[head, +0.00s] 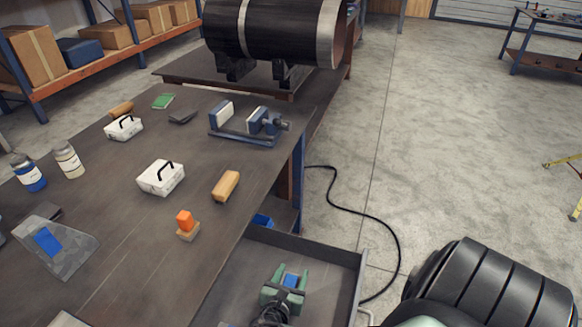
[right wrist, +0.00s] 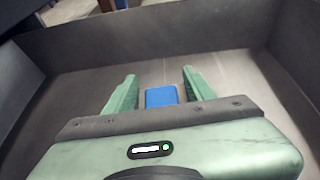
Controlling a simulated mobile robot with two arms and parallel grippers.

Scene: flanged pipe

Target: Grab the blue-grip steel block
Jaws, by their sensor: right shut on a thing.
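My right gripper (head: 288,274) has green fingers and is down inside the open grey drawer at the bottom of the head view. It is shut on the blue-grip steel block, whose blue top (head: 291,281) shows between the fingers. In the right wrist view the blue grip (right wrist: 161,96) sits between the two green fingers of my gripper (right wrist: 160,75). The block's steel part is hard to make out, and the gripper's body hides its near side. My left gripper is not in view.
The drawer (head: 355,262) has raised walls around my gripper. The workbench (head: 120,215) above it holds white toolboxes (head: 161,178), a blue vise (head: 245,125), an orange-topped block (head: 187,225) and a grey piece with a blue patch (head: 50,245). A black cable (head: 375,215) lies on the floor.

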